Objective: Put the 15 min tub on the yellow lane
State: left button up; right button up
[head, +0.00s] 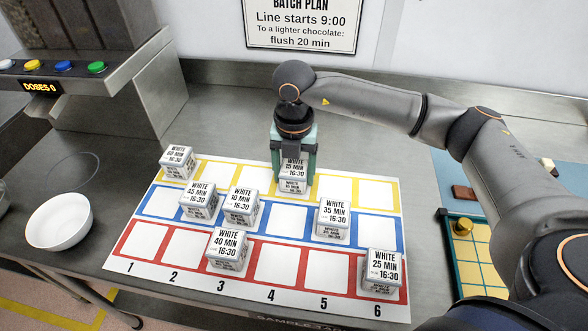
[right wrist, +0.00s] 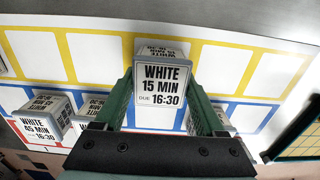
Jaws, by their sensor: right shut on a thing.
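The white 15 MIN tub (head: 293,186) is between the green fingers of my right gripper (head: 294,172), which is shut on it. In the head view it is at the fourth cell of the yellow lane (head: 334,188), the back row of the mat. In the right wrist view the tub (right wrist: 162,85) is upright, its label reading WHITE 15 MIN, due 16:30, with yellow-edged cells behind it. Whether its base touches the mat I cannot tell. My left gripper is not in view.
A 60 MIN tub (head: 177,161) sits at the yellow lane's left end. 45 (head: 199,200), 10 (head: 241,207) and 35 MIN (head: 333,218) tubs are on blue; 40 (head: 227,249) and 25 MIN (head: 382,270) tubs are on red. A white bowl (head: 59,222) stands left.

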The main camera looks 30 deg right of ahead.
aim_at(294, 169)
jog(key=shift+f, duration=0.2)
jog(key=o, duration=1.4)
jog(key=shift+o, duration=0.2)
notch_tip(294, 169, up, 12)
jog(key=shift+r+b, duration=0.25)
jog(key=shift+b, duration=0.1)
